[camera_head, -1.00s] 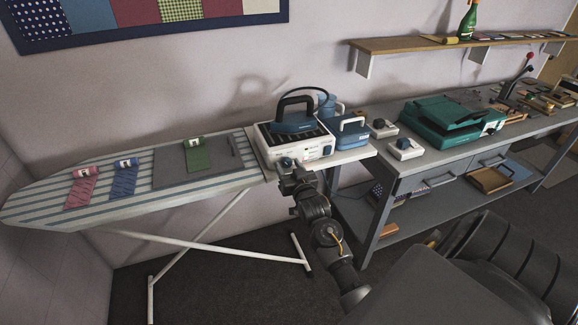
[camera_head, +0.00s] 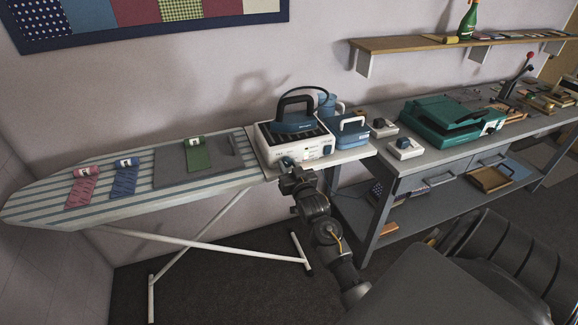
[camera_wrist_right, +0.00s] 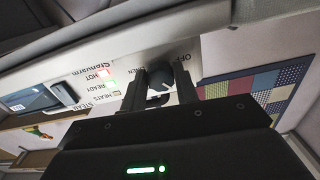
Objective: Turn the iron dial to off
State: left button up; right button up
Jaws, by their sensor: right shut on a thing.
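The iron station (camera_head: 300,152), a white base with a dark blue iron (camera_head: 294,122) resting on top, stands at the right end of the ironing board. My right gripper (camera_head: 287,165) is at its front face. In the right wrist view, my right gripper (camera_wrist_right: 161,85) has its fingers on either side of a dark round dial (camera_wrist_right: 160,72) and is shut on it. The dial's pointer setting is unclear. My left gripper is out of view.
The striped ironing board (camera_head: 50,205) carries several fabric rolls and a grey mat. A blue case (camera_head: 347,132) stands close to the right of the station. The grey workbench (camera_head: 440,152) holds small switch boxes and a green machine (camera_head: 452,117).

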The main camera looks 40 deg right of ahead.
jog(key=n+p, duration=0.1)
jog(key=n, duration=0.2)
jog(key=shift+r+p, duration=0.15)
jog(key=shift+p, duration=0.15)
jog(key=n+p, duration=0.2)
jog(key=n, duration=0.2)
jog(key=shift+d+n, duration=0.1)
jog(key=shift+n, duration=0.2)
jog(key=n+p, duration=0.2)
jog(key=n, duration=0.3)
jog(key=shift+n+p, duration=0.3)
jog(key=shift+p, duration=0.05)
jog(key=o, duration=1)
